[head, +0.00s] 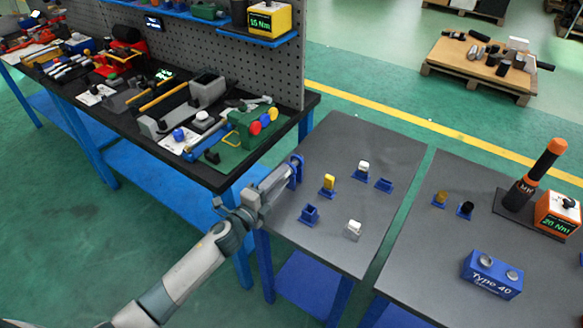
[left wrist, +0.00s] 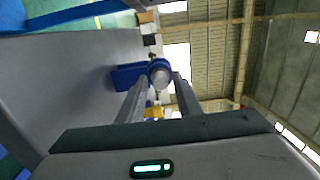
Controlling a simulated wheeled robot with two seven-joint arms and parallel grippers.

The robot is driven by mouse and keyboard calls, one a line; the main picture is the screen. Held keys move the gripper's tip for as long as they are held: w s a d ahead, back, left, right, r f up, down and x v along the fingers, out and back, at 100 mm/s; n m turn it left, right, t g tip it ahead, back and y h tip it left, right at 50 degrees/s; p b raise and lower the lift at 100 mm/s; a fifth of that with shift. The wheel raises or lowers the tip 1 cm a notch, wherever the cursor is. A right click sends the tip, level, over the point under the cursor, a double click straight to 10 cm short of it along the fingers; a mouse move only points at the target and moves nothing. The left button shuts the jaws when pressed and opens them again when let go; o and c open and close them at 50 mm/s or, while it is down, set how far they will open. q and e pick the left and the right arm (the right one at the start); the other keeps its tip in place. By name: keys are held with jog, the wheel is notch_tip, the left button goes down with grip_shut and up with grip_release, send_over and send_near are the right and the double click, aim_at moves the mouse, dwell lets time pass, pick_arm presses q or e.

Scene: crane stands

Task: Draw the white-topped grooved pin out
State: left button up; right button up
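My left gripper (head: 285,178) reaches over the left edge of the near grey table. It faces a blue stand (head: 297,170), partly hidden behind it. In the left wrist view, the stand (left wrist: 128,77) has a round blue collar with a pale round pin end (left wrist: 160,76) facing me. My left fingers (left wrist: 160,88) are open on either side of that end, with small gaps; contact cannot be made out. White-topped pieces stand farther right, one at the back (head: 363,166) and one in front (head: 354,228). Their grooves are too small to see. My right gripper is out of view.
A yellow-topped piece (head: 328,182) and empty-looking blue stands (head: 310,214) and (head: 384,185) share the table. A second grey table (head: 440,260) on the right holds a blue block (head: 492,274). A cluttered workbench (head: 215,178) stands close on the left.

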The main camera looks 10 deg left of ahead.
pick_arm(q)
jog(key=shift+c, duration=0.7)
grip_shut()
jog(key=shift+s, duration=0.1)
jog(key=shift+p+v, duration=0.3)
jog(key=shift+v, duration=4.6)
jog(key=shift+r, duration=0.1)
